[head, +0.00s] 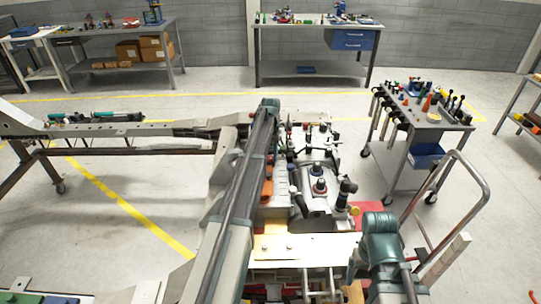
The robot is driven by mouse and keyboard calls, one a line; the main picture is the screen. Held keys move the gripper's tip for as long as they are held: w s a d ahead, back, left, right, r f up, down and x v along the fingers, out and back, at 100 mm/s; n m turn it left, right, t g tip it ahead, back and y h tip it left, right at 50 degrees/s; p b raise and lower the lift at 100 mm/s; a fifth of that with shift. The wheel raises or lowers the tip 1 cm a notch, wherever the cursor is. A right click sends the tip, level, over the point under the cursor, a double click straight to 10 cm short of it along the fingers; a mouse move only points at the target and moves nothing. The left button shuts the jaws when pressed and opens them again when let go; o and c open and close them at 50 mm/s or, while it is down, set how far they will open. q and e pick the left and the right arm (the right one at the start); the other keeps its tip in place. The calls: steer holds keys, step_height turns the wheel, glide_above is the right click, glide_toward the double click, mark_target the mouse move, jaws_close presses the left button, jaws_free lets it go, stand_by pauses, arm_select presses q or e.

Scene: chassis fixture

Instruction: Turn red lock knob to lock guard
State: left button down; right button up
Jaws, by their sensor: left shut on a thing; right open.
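The chassis fixture (318,160) stands right of the picture's middle, with several dark knobs and clamps on it. One dark knob with a red ring (320,186) stands upright on its top plate. A second, smaller red-marked knob (316,171) is just behind it. I cannot tell which is the lock knob, or whether the guard is locked. My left arm runs up past the fixture's left side and covers part of it. My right arm ends in a teal joint at the fixture's front right. I cannot make out either gripper's fingers or what they hold.
A grey tool cart (425,115) with a blue bin stands at the right, near a metal hand rail (467,185). A long grey chassis frame (130,130) extends left. Two workbenches (315,24) (118,36) stand at the back. Floor between is clear.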

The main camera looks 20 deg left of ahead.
mark_target(271, 157)
arm_select(q)
steer(key=shift+m, duration=0.4)
steer(key=c, duration=0.5)
jaws_free()
step_height(271, 157, up, 14)
steer(key=p, duration=1.3)
steer(key=shift+f+p, duration=0.1)
steer(key=shift+p, duration=0.3)
